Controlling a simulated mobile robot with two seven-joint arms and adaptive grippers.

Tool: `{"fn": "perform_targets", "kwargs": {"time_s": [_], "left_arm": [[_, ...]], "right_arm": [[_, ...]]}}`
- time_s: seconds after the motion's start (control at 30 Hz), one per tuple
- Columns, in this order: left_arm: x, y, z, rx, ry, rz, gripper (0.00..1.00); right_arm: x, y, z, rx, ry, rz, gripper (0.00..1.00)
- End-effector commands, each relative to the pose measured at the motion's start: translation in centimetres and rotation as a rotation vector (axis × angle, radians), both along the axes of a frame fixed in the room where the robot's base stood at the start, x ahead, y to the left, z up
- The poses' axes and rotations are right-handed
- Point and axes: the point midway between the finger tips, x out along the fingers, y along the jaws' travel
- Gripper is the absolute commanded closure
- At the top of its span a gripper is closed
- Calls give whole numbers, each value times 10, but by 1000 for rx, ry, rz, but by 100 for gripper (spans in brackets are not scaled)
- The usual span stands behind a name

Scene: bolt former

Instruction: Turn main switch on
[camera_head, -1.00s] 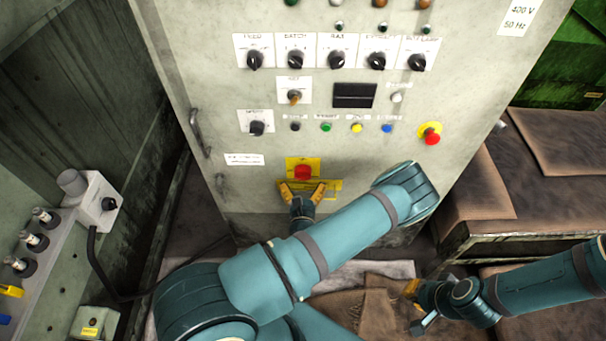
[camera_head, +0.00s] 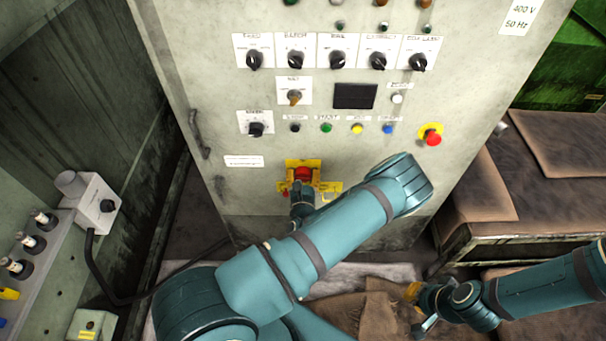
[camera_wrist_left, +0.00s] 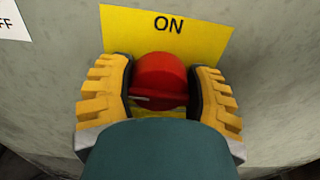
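The main switch is a red rotary knob (camera_head: 303,173) on a yellow plate (camera_wrist_left: 205,32) low on the front of the grey cabinet. In the left wrist view the red knob (camera_wrist_left: 160,80) sits under the word ON. My left gripper (camera_head: 302,182) is at the knob, with one yellow finger on each side of it. Narrow gaps seem to show between the fingers and the knob in the left wrist view (camera_wrist_left: 160,92), so it looks open around it. The lower part of the knob is hidden by the gripper. My right gripper (camera_head: 414,308) is low at the right, away from the cabinet, its fingers partly hidden.
The cabinet front (camera_head: 210,110) carries rotary selectors, coloured buttons and a red emergency stop (camera_head: 432,138) on yellow. A grey box (camera_head: 97,203) with a black cable stands at left. A brown-topped bench (camera_head: 560,150) is at right.

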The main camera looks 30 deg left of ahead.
Motion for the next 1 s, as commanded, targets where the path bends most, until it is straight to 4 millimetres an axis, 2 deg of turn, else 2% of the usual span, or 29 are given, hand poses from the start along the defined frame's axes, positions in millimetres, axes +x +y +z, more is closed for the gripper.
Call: {"fn": "perform_targets", "kwargs": {"time_s": [0.47, 1.0], "left_arm": [[0, -1, 1, 101, 65, -2, 81], [1, -3, 0, 516, 318, -3, 81]], "right_arm": [[-2, 0, 12, 1, 5, 1, 100], [-8, 1, 42, 4, 18, 4, 100]]}}
